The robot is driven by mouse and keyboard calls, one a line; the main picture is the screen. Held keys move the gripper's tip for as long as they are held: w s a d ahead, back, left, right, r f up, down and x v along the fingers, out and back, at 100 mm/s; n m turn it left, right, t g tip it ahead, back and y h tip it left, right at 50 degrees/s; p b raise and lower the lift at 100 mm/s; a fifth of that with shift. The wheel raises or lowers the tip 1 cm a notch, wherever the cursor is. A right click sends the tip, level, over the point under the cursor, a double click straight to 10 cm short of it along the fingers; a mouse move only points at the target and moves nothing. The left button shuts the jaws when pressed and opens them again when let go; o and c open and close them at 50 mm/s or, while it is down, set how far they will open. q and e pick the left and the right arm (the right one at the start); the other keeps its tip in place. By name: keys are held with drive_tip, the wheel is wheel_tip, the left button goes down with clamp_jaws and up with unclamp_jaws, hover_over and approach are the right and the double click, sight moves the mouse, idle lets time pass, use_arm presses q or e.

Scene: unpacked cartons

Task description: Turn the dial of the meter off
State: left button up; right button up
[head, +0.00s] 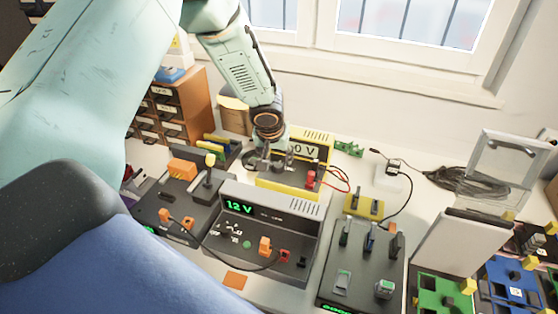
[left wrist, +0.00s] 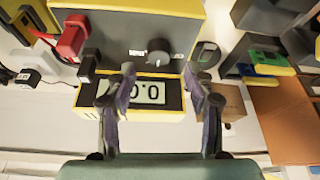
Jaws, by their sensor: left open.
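The meter is a black and yellow box (head: 322,141) on the bench in the head view, its display partly hidden by my left arm and ending in "0 V". In the left wrist view the meter (left wrist: 185,14) is upside down, with a lit display (left wrist: 148,92) showing zeros. Its dark round dial (left wrist: 158,53) sits on the black face beyond the display; its exact setting is too small to read. My left gripper (left wrist: 161,84) is open, its fingertips either side of the display, short of the dial. It also shows at the meter in the head view (head: 268,158). My right gripper is not in view.
Red (left wrist: 72,40) and black plugs stick out of the meter's face beside the dial. A grey 12 V supply (head: 262,215) stands in front, a switch box (head: 360,268) at right. A drawer cabinet (head: 180,105) is behind left. Some bench is clear right of the meter.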

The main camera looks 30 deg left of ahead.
sight(279, 164)
use_arm(q)
drive_tip(key=p+x, duration=0.1)
drive_tip(key=x, duration=0.3)
drive_tip(key=shift+w+f, duration=0.15)
drive_tip(key=shift+w, duration=0.1)
drive_tip(key=shift+w+a+f, duration=0.1)
drive_tip(key=shift+f, duration=0.2)
drive_tip(key=shift+s+r, duration=0.2)
drive_tip(key=shift+w+f, duration=0.2)
drive_tip(key=shift+w, duration=0.05)
drive_tip(key=c, duration=0.4)
drive_tip(key=shift+s, duration=0.1)
clamp_jaws()
drive_tip(key=shift+b, duration=0.3)
